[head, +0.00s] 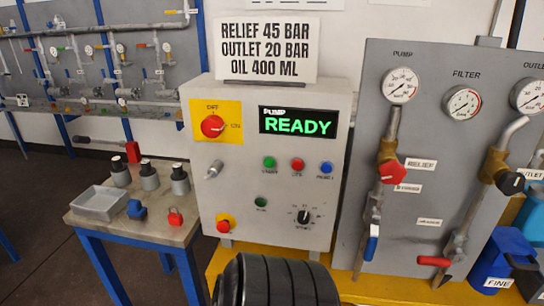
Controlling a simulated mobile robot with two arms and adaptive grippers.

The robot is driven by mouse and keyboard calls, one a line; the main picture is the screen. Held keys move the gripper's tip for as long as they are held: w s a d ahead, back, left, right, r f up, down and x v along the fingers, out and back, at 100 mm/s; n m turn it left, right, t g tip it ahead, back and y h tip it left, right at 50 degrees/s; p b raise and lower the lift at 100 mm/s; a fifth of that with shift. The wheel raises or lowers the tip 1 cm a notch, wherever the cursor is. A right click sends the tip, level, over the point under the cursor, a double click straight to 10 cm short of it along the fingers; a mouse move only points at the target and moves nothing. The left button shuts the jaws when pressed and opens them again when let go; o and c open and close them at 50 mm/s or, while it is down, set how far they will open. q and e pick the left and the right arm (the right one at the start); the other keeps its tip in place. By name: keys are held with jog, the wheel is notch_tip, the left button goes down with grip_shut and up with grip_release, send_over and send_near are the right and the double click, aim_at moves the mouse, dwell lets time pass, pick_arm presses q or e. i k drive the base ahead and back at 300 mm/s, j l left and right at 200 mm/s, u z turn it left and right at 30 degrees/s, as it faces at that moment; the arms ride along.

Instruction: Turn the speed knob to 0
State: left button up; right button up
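A small black knob (304,216) with a pale pointer mark sits low on the right of the grey pump control box (225,170). Tiny marks surround it and a small label lies below. The lettering and the exact setting are too small to read. A red rotary switch (212,126) on a yellow plate is at the upper left, with OFF and ON marked. Neither of my grippers is in view.
Green (269,163), red (297,165) and blue (326,168) buttons sit above the knob. A red button (223,226) is at lower left. A black ribbed object (285,280) stands in front of the box's bottom. A gauge panel (432,130) with valves stands right, a small table (150,229) left.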

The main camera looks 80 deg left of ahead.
aim_at(304, 216)
jog(key=u, duration=2.75)
